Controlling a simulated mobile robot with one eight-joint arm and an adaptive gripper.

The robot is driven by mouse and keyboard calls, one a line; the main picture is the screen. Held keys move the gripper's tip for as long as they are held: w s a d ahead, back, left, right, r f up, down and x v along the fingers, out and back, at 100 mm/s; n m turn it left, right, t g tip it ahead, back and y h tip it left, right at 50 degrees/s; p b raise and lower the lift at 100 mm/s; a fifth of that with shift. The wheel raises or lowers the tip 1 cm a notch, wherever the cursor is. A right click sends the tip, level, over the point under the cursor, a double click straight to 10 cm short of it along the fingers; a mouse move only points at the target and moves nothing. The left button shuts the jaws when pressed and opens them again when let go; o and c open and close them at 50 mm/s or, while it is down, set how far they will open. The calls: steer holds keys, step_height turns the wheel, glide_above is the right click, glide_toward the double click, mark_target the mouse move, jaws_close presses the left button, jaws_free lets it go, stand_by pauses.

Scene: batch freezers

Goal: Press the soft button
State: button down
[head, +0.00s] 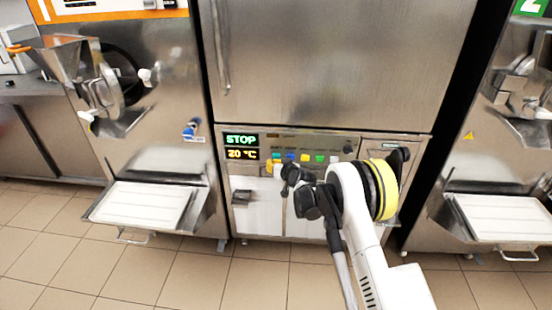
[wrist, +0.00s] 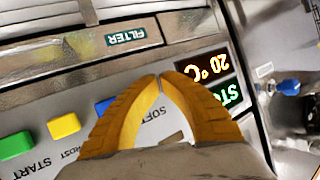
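The control panel of the middle freezer (head: 343,147) has a row of coloured buttons. My gripper (head: 270,168) is in front of the panel's left part, its yellow fingertips just below the leftmost button (head: 276,155), which looks green. In the wrist view my gripper (wrist: 158,78) has its tips together with nothing between them. The printed SOFT label (wrist: 152,114) shows between the fingers. The soft button itself seems hidden behind the left finger in this view. The blue button (wrist: 103,105) is partly covered by that finger. I cannot tell whether the tips touch the panel.
The yellow button (wrist: 63,125) and green START button (wrist: 15,145) lie to the left in the wrist view. The STOP display (head: 240,140) and 20 °C display (head: 242,154) are left of the buttons. Freezers with white trays (head: 145,204) stand on both sides.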

steer(key=shift+w, duration=0.1)
stand_by(0.3)
steer(key=shift+w, duration=0.35)
steer(key=shift+w, duration=0.5)
stand_by(0.7)
steer(key=shift+s, duration=0.95)
steer(key=shift+s, duration=2.5)
